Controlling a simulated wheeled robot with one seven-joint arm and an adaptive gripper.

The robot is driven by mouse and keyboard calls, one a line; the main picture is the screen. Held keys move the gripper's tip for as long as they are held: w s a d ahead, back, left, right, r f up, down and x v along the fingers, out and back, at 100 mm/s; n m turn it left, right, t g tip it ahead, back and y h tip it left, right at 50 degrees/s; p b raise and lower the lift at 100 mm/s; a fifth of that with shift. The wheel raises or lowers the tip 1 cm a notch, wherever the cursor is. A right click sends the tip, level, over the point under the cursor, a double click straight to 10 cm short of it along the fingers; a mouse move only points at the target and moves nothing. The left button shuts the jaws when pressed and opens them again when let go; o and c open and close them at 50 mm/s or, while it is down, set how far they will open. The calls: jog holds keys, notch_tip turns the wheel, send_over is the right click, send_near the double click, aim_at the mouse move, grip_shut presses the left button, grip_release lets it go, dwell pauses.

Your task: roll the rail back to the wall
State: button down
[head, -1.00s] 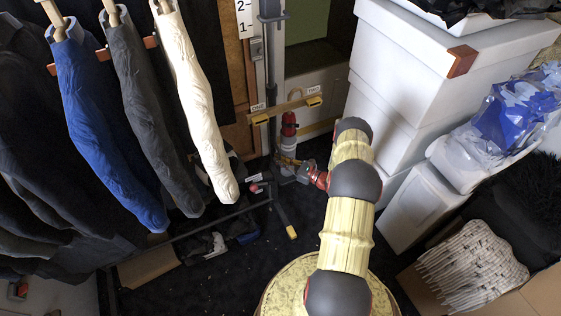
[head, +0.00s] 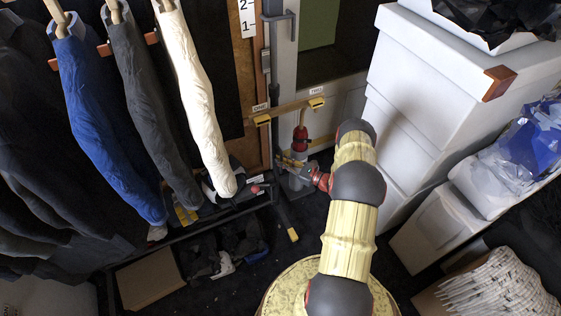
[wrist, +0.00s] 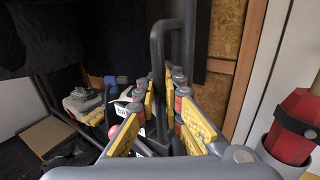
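The clothes rail stands at the left of the head view. A blue garment (head: 95,115), a dark grey one (head: 140,95) and a white one (head: 195,85) hang from it. My gripper (head: 290,165) is low beside the rail's near end. In the wrist view its yellow-padded fingers (wrist: 163,95) converge on a dark grey upright with a loop (wrist: 188,50) and appear shut on it. The exact contact is partly hidden by the fingers.
White boxes (head: 440,70) stack up close on the right. A glass-paned door (head: 340,60) and a wooden wall strip lie ahead. A red cylinder (head: 300,140) stands by the door; it also shows in the wrist view (wrist: 296,128). A cardboard box (head: 148,280) lies under the garments.

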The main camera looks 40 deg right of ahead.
jog(key=c, duration=2.2)
grip_release()
jog(key=shift+w+d, duration=0.1)
jog(key=shift+d, duration=0.25)
jog(key=shift+o, duration=1.1)
jog(key=shift+a, duration=0.2)
jog(key=v, duration=1.2)
